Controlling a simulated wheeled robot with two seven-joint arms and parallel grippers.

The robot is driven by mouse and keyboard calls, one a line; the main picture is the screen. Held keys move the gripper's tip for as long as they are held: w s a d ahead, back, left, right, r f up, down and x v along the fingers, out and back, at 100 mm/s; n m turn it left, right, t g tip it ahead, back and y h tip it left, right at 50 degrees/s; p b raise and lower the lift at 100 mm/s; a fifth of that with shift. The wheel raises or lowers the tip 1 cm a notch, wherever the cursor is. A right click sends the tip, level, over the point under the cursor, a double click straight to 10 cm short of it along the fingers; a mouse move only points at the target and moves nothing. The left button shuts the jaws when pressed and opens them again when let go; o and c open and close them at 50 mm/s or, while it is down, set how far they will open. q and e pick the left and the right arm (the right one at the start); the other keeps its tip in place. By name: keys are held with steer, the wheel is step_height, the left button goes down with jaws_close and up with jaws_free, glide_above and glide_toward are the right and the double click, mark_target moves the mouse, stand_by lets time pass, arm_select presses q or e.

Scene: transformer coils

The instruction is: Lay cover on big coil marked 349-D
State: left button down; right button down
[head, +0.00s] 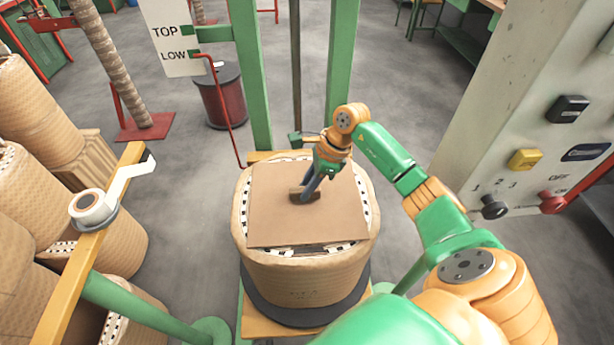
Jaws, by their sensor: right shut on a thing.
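The cover, a flat brown square board (270,215), lies over the top of a big paper-wrapped coil (305,275) in the middle of the head view. The coil's white rim with dark marks shows around the cover's edges. The coil's number is too small to read. My right gripper (305,193) points down at the middle of the cover and is shut on a small brown block-like grip there. The coil stands on a dark round base. My left gripper is not in view.
Several wrapped coils (40,110) stand at the left, behind a yellow rail (75,270) holding a tape roll (92,207). Green posts (250,70) and a TOP/LOW sign (170,35) stand behind the coil. A control panel (530,130) is at the right.

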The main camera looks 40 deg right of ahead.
steer(key=shift+f, duration=0.2)
steer(key=c, duration=0.6)
jaws_free()
steer(key=r+p, duration=0.4)
steer(key=r, duration=0.1)
steer(key=shift+s+a+r, duration=0.15)
steer(key=shift+s, duration=0.2)
steer(key=s+a+r+p, duration=0.7)
steer(key=s, duration=0.4)
steer(key=shift+r, duration=0.35)
steer(key=shift+s+a, duration=0.1)
